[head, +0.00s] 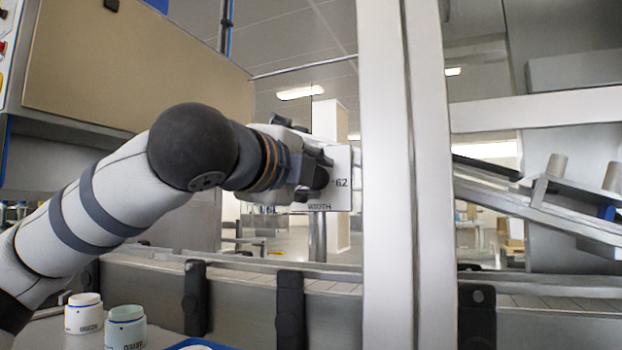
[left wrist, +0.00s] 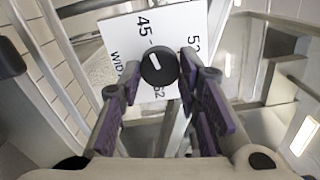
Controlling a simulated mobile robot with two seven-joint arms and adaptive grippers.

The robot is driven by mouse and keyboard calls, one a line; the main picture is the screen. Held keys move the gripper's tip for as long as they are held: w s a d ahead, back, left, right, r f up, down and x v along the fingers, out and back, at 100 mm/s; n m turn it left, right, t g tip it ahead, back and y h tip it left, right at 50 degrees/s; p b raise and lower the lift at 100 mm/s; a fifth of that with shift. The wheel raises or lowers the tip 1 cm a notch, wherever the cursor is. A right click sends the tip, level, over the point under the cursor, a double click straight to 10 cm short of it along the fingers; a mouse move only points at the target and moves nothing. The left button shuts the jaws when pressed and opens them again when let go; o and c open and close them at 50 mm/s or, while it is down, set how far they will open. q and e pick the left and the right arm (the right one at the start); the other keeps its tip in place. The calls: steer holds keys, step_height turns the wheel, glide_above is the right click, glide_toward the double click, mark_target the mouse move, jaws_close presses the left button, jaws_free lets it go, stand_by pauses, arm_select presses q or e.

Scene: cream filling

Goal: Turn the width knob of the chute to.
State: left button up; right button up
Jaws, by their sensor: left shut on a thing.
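The width knob is a round black dial with a white mark; it shows in the left wrist view (left wrist: 158,68) and partly in the head view (head: 320,178). It sits on a white plate (head: 341,196) lettered WIDTH, with 62 readable at its right. In the left wrist view, the plate (left wrist: 120,30) also shows 45 and a partly covered number. My left gripper (head: 312,166) is shut on the knob, one finger on each side. My right gripper is out of view.
A thick pale upright post (head: 405,180) stands just right of the plate. A conveyor rail (head: 240,270) runs below, with black brackets. Two lettered jars, one white (head: 84,314) and one pale green (head: 126,328), stand at lower left. An inclined chute (head: 540,205) is at right.

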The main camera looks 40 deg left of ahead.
arm_select(q)
steer(key=o, duration=1.1)
steer(key=shift+o, duration=0.2)
steer(key=shift+s, duration=0.1)
steer(key=v, duration=1.1)
steer(key=shift+s+d, duration=0.2)
steer(key=shift+s, duration=0.2)
